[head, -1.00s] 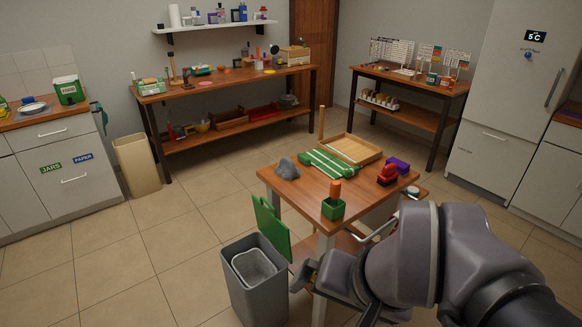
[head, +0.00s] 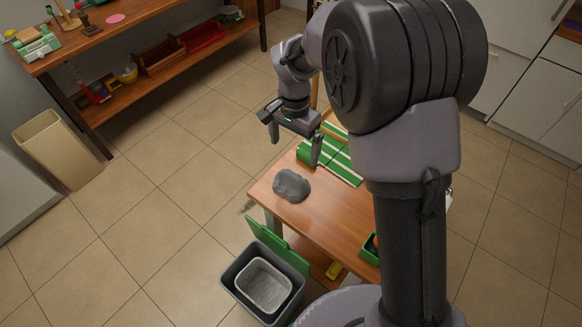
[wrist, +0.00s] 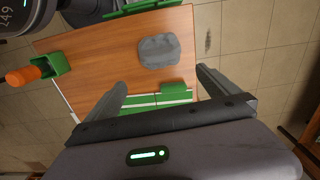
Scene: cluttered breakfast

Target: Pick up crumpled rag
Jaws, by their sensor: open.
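The crumpled rag (head: 291,186) is a grey lump lying on the wooden table (head: 335,215), near its left corner in the head view. In the wrist view the rag (wrist: 159,50) lies on the table beyond the fingertips, a little right of the middle between them. My gripper (head: 295,152) is open and empty. It hangs above the table's far side, above and apart from the rag. In the wrist view its two fingers (wrist: 160,78) are spread wide.
A green-and-white striped cloth (head: 340,160) lies beside the rag. A green box (head: 371,248) stands near the table's front; an orange item (wrist: 22,76) shows at it in the wrist view. A grey bin (head: 235,275) with a raised green lid (head: 280,245) stands below the table's left edge.

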